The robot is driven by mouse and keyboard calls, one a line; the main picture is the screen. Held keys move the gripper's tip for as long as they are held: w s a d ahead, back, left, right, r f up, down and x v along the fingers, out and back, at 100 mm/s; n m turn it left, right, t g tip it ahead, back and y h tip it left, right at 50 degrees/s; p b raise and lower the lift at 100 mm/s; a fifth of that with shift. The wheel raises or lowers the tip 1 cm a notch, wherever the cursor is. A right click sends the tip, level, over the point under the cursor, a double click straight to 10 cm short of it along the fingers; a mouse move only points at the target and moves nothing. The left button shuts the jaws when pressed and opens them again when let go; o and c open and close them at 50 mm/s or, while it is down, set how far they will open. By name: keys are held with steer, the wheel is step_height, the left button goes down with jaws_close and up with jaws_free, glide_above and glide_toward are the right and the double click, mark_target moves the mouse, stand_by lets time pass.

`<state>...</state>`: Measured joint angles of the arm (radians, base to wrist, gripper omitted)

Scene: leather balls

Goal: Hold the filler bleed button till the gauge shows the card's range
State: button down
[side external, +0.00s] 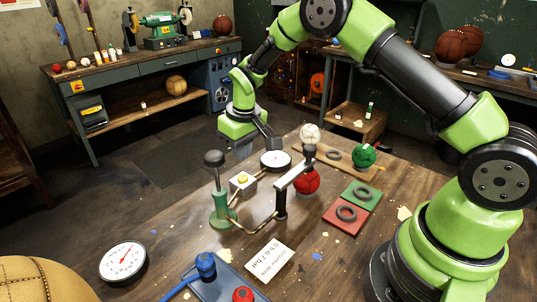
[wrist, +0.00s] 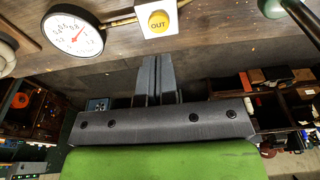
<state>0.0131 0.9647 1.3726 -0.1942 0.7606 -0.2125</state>
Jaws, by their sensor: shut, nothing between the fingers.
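The yellow bleed button marked OUT (wrist: 159,21) sits on a small white box, also in the side view (side external: 243,181). My gripper (wrist: 158,62) is shut and empty, its fingers pointing towards the button with a gap in the picture; the side view shows it (side external: 268,142) above the bench, behind the box. The gauge (wrist: 75,33) beside the box has its red needle pointing to the upper right, near 0.8; it is small in the side view (side external: 275,161). A white card (side external: 263,261) lies on the bench, its print upside down and hard to read. A red ball (side external: 306,181) is at the filler.
A green pump (side external: 221,207) and the filler's metal stand (side external: 281,203) rise near the button. A larger dial (side external: 123,262) lies front left, beside a tan ball (side external: 30,279) and a blue tray (side external: 225,275). Red and green mats (side external: 338,224) lie on the right.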

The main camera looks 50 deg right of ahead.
mark_target(242, 177)
stand_by(0.6)
steer(key=shift+f, duration=1.75)
steer(key=shift+f, duration=0.15)
stand_by(1.2)
steer(key=shift+f, duration=1.15)
stand_by(0.7)
steer(key=shift+r, duration=3.05)
